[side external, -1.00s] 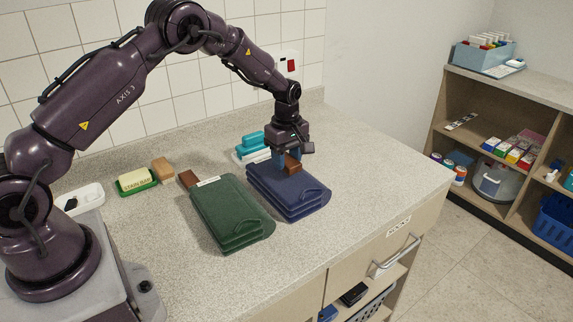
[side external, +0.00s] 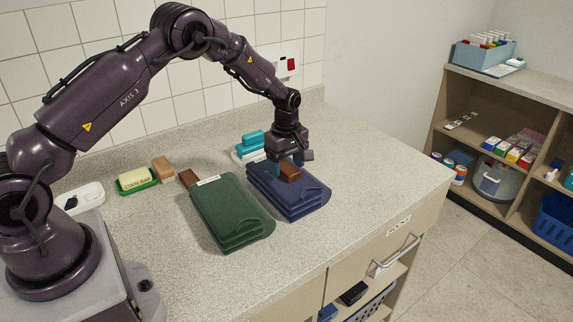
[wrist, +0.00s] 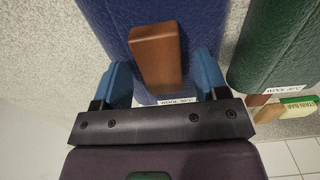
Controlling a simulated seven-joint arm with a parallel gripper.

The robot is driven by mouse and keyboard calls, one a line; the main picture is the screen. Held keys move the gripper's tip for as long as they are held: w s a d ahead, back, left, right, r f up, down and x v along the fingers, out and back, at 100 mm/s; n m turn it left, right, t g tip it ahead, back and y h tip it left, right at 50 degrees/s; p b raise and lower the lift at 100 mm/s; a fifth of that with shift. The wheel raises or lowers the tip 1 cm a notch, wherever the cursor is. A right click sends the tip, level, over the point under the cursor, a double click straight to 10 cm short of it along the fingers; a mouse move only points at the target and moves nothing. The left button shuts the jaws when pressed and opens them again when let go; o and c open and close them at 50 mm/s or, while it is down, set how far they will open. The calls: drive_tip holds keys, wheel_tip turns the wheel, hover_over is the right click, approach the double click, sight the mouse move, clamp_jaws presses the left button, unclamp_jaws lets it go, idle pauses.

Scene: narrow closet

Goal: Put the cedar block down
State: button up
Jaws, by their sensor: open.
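A reddish-brown block (side external: 290,173) lies on top of the navy folded stack (side external: 312,200), near its back end. In the wrist view the block (wrist: 157,55) sits between my two blue fingers, with a gap showing on each side. My gripper (side external: 285,164) is open, low over the stack and around the block. A similar dark brown block (side external: 188,178) is at the back end of the green folded stack (side external: 232,215), and a lighter tan block (side external: 163,169) stands by the stain bar. I cannot read a wood name on any block.
The green stack lies just left of the navy one. The stain bar (side external: 134,181) sits in a green dish at the left. Teal items (side external: 250,143) stand behind my gripper. The counter (side external: 375,170) is clear to the right of the navy stack.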

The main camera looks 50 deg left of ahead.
wheel_tip(320, 180, up, 12)
wheel_tip(320, 180, up, 10)
drive_tip(key=f+m+t, duration=0.1)
drive_tip(key=m, duration=0.3)
hover_over(286, 167)
drive_tip(key=s+d, duration=0.3)
drive_tip(key=s, duration=0.2)
drive_tip(key=s+d+r+m+t, duration=0.25)
drive_tip(key=s+r+m, duration=0.25)
drive_tip(key=s, duration=0.3)
drive_tip(key=s+d+r+m+t, duration=0.1)
drive_tip(key=s+d+r+m, duration=0.3)
drive_tip(key=s, duration=0.4)
drive_tip(key=s+d+f+m+t, duration=0.1)
drive_tip(key=s+m, duration=0.4)
drive_tip(key=s, duration=0.3)
drive_tip(key=shift+s+d+f, duration=0.2)
drive_tip(key=shift+s+f, duration=0.05)
drive_tip(key=shift+f, duration=0.1)
